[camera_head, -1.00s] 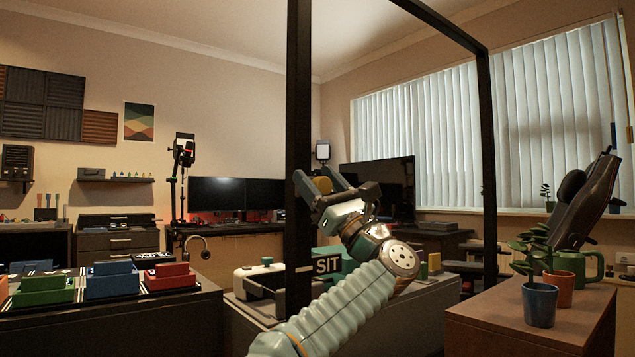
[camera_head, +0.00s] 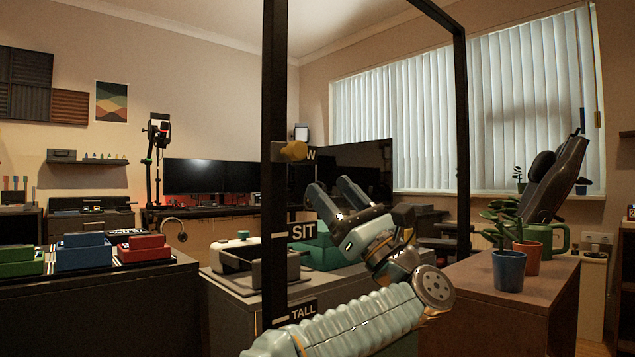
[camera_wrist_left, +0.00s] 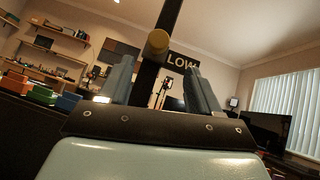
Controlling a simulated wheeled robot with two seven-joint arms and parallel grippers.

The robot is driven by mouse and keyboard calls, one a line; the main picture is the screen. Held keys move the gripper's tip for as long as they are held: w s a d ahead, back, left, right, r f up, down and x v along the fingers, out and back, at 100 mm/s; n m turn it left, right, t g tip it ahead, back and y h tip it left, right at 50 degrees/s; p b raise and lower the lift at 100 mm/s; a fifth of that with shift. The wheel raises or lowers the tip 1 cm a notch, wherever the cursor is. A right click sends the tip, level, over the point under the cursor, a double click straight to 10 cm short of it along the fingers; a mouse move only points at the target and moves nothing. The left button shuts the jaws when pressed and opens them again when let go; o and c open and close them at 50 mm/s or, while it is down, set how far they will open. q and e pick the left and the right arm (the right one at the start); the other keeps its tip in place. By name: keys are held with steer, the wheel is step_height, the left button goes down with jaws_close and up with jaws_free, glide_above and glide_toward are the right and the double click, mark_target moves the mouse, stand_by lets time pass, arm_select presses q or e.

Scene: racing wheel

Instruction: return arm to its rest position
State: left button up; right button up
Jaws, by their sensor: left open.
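My left gripper (camera_head: 331,198) is open and empty in the head view, below and to the right of a yellow knob (camera_head: 293,151) on a black upright post (camera_head: 273,80). A gap shows between the gripper and the knob. In the left wrist view my two fingers (camera_wrist_left: 158,85) stand apart, with the knob (camera_wrist_left: 157,42) and the "LOW" sign (camera_wrist_left: 182,63) beyond them. The post carries "SIT" (camera_head: 303,231) and "TALL" (camera_head: 304,312) labels lower down. My right gripper is in neither view.
A dark cabinet (camera_head: 110,310) with red, blue and green boxes stands at the left. A brown cabinet (camera_head: 500,292) with potted plants and a green mug (camera_head: 557,238) stands at the right. A grey counter with a white-topped device (camera_head: 240,252) lies behind the post.

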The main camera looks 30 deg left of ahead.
arm_select(q)
steer(key=shift+d+f, duration=0.35)
steer(key=shift+d, duration=0.05)
